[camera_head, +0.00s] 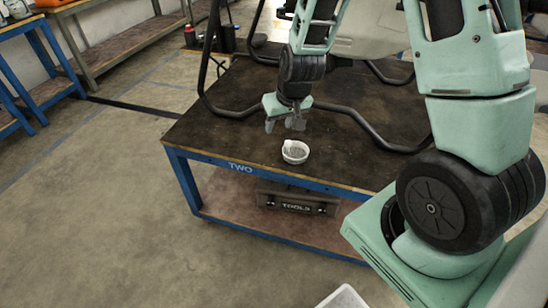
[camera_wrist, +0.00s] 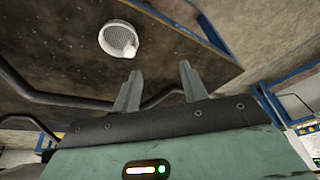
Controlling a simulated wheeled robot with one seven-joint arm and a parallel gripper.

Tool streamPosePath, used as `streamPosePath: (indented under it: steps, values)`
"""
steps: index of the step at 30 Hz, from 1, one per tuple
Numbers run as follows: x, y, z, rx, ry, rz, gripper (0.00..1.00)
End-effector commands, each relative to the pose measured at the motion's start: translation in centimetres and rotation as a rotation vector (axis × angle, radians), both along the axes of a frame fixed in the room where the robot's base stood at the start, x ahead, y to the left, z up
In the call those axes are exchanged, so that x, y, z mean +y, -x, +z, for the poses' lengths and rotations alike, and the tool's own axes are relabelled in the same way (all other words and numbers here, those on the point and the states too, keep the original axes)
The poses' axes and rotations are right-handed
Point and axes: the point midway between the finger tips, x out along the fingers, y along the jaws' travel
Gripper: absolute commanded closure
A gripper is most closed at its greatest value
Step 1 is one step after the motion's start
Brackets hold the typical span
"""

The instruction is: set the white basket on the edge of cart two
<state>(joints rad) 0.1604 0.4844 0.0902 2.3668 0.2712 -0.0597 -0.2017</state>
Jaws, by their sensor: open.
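The small white basket (camera_head: 295,152) stands upright on the dark top of cart two (camera_head: 225,122), close to its front edge, right of the "TWO" label. It also shows in the wrist view (camera_wrist: 119,38), ahead of the fingers and a little to their left. My gripper (camera_head: 284,125) is above the cart top, just behind and left of the basket in the head view. In the wrist view its two fingers (camera_wrist: 160,80) are apart with nothing between them. The basket appears clear of the fingers.
Black bent tubes (camera_head: 350,117) of a frame rest on the cart top behind the basket. A toolbox marked "TOOLS" (camera_head: 297,203) sits on the lower shelf (camera_head: 235,205). Blue-legged benches (camera_head: 40,75) stand at the far left. The floor (camera_head: 100,220) left of the cart is clear.

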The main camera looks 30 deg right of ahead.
Motion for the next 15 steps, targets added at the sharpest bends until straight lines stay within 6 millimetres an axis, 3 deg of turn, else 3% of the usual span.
streamPosePath:
  steps: [1,3,6,10,12,15]
  values:
    - [4.0,0.9,1.9,0.013,-0.023,0.089,0.57]
    - [9.5,3.5,4.3,0.056,-0.052,0.224,0.57]
    - [15.9,9.1,7.5,0.13,-0.059,0.422,0.57]
    - [20.1,16.6,10.4,0.222,-0.013,0.635,0.57]
    - [21.0,19.8,11.4,0.257,0.024,0.716,0.57]
    - [21.2,22.9,12.3,0.29,0.066,0.79,0.57]
